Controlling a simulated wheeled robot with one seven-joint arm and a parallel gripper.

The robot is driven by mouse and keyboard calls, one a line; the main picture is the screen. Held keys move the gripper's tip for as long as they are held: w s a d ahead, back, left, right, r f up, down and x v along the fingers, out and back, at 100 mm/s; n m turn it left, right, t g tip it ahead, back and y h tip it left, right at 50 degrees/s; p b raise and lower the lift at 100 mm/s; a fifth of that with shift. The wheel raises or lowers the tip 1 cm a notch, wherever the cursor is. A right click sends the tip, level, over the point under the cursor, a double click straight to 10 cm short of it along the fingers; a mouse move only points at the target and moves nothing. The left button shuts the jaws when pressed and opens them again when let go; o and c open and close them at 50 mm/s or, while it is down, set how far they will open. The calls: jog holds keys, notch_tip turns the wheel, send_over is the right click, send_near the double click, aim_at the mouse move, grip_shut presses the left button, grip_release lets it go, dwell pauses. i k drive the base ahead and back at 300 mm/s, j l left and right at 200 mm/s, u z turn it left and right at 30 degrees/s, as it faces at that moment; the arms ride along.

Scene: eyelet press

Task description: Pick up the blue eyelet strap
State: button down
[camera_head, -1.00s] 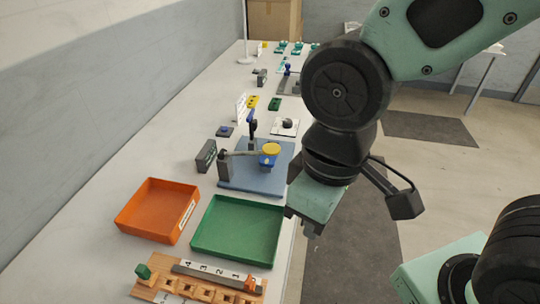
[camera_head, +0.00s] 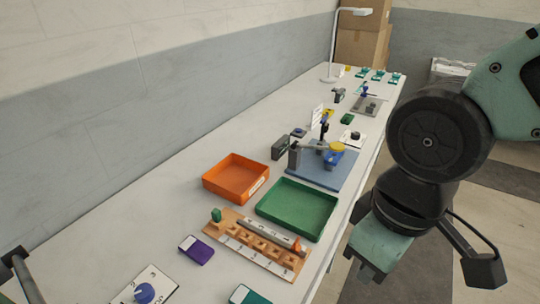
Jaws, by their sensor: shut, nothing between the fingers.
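I cannot make out a blue eyelet strap with certainty. A blue part (camera_head: 334,158) sits under a yellow round top (camera_head: 337,146) at the press on a blue base plate (camera_head: 316,173). A wooden rack (camera_head: 228,222) with numbered slots stands at the near table edge. It carries a green piece (camera_head: 216,215) at its left end and an orange piece (camera_head: 297,245) at its right end. My gripper (camera_head: 369,272) is shut and empty. It points down right of the table edge, apart from all these things.
An orange tray (camera_head: 207,184) and a green tray (camera_head: 328,232) stand between rack and press. A purple block (camera_head: 199,252), a blue knob (camera_head: 145,293) on a white panel and a teal block (camera_head: 248,295) lie nearer. The wall runs along the left; the table's left strip is clear.

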aim_at(332, 158)
jog(key=i+l+u, duration=0.1)
jog(key=u, duration=0.35)
jog(key=l+u, duration=0.2)
jog(key=u, duration=0.25)
jog(key=i+l+u, duration=0.1)
jog(key=u, duration=0.35)
jog(key=l+u, duration=0.2)
jog(key=l, duration=0.35)
jog(key=l+u, duration=0.2)
jog(key=l, duration=0.35)
jog(key=l+u, duration=0.2)
jog(key=l, duration=0.35)
jog(key=k+l+u, duration=0.2)
jog(key=l, duration=0.35)
jog(key=l+u, duration=0.2)
jog(key=l, duration=0.3)
jog(key=k+l, duration=0.1)
jog(key=l, duration=0.35)
jog(key=k+l, duration=0.15)
jog(key=l, duration=0.25)
jog(key=k+l, duration=0.1)
jog(key=l, duration=0.35)
jog(key=k+l, duration=0.1)
jog(key=l, duration=0.3)
